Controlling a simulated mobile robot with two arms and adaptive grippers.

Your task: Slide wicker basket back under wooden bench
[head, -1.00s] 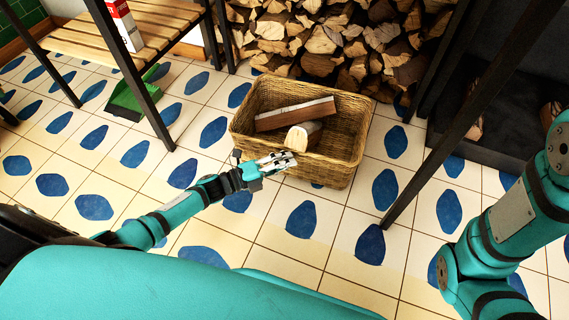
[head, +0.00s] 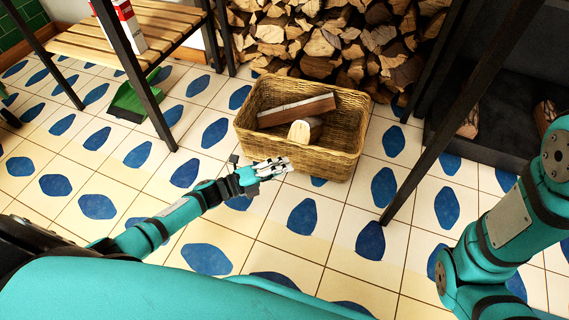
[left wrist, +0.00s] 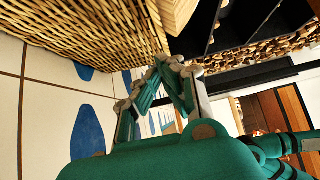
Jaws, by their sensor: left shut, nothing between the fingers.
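The wicker basket (head: 335,164) stands on the tiled floor in the middle of the head view, with pieces of firewood inside. The slatted wooden bench (head: 72,44) with black legs is at the upper left; the basket is out to its right. My left gripper (head: 287,165) is shut and empty at the basket's near left side, its tips overlapping the lower wall in the picture. I cannot tell whether they touch. In the left wrist view the shut fingers (left wrist: 172,62) point toward the basket's woven wall (left wrist: 75,25). My right gripper is out of view.
Stacked firewood (head: 345,45) is behind the basket. A green dustpan (head: 130,103) lies under the bench, and a red and white carton (head: 128,25) stands on it. A black post (head: 400,196) stands right of the basket. Floor in front is clear.

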